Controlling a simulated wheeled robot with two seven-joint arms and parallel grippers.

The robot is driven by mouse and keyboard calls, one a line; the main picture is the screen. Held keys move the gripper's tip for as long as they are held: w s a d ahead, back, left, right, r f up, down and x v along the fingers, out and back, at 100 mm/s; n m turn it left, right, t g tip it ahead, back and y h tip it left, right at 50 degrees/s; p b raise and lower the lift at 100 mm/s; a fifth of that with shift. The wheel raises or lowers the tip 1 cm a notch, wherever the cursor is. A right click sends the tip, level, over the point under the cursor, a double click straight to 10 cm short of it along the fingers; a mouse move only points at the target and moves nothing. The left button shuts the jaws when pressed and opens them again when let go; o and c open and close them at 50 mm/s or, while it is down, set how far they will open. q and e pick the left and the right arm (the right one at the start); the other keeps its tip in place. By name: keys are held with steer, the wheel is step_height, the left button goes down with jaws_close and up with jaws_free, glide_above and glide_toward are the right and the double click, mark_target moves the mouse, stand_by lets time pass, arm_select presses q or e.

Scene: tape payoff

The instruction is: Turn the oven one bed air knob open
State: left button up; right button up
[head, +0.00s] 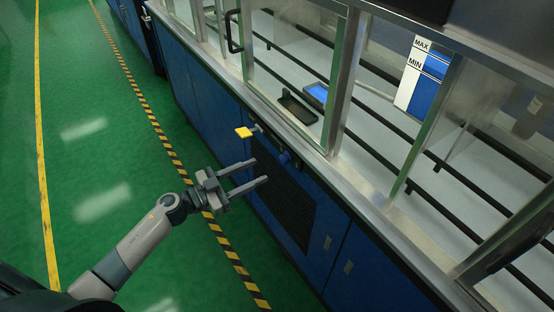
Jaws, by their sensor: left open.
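A yellow square knob or handle (243,132) stands out on a short stem from the blue cabinet front, just below the counter edge. A small round blue knob (284,158) sits to its right on the same front. I cannot tell from any label which of them is the bed air knob. My left gripper (260,171) is open and empty. Its two fingers point right toward the cabinet, below the yellow piece and left of the blue knob in the picture. I cannot tell whether the fingertips touch the front. My right gripper is out of view.
A dark vent grille (283,205) fills the panel below the knobs. Above, a metal counter edge (300,150) carries framed glass panels with a black handle (233,31). A dark tray (297,107) and a MAX/MIN level sign (422,78) show behind. The green floor (95,120) is clear.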

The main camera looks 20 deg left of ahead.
mark_target(281, 160)
arm_select(q)
steer(key=p+x, duration=0.1)
steer(key=x, duration=0.6)
steer(key=shift+x, duration=0.8)
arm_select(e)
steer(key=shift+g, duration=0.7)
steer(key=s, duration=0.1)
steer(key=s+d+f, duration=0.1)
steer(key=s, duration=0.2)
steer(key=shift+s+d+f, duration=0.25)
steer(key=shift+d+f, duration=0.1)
arm_select(q)
steer(key=c, duration=1)
steer(key=shift+c, duration=0.2)
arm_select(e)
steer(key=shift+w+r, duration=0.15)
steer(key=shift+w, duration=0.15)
